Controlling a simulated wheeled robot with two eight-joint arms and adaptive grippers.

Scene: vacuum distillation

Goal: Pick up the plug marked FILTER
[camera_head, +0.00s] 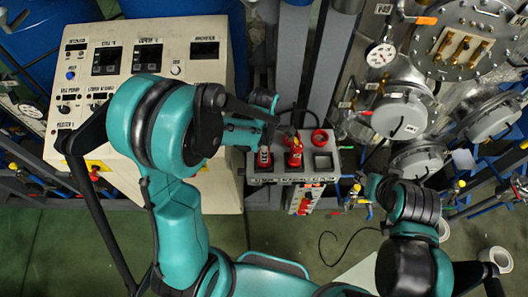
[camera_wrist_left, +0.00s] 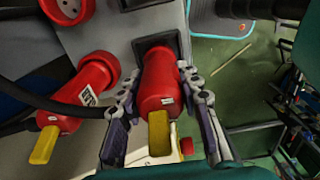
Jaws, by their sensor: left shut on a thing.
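My left gripper (camera_head: 268,140) reaches down to a grey socket panel (camera_head: 322,176). In the left wrist view, the left gripper (camera_wrist_left: 164,108) is shut on a red plug (camera_wrist_left: 160,80) with a yellow tab, one finger on each side. This plug, also in the head view (camera_head: 265,159), stands at a dark square socket; I cannot tell whether it is seated. A second red plug (camera_wrist_left: 85,92) with a white label and black cable is beside it, also in the head view (camera_head: 295,156). The plug labels are too small to read. My right gripper (camera_head: 372,186) is small and unclear at the right.
A red socket (camera_head: 320,137) and an empty dark socket (camera_head: 323,161) are on the panel. A cream control cabinet (camera_head: 212,75) stands at left. Metal vessels with gauges (camera_head: 381,55) crowd the right. Open green floor (camera_head: 280,235) lies in front.

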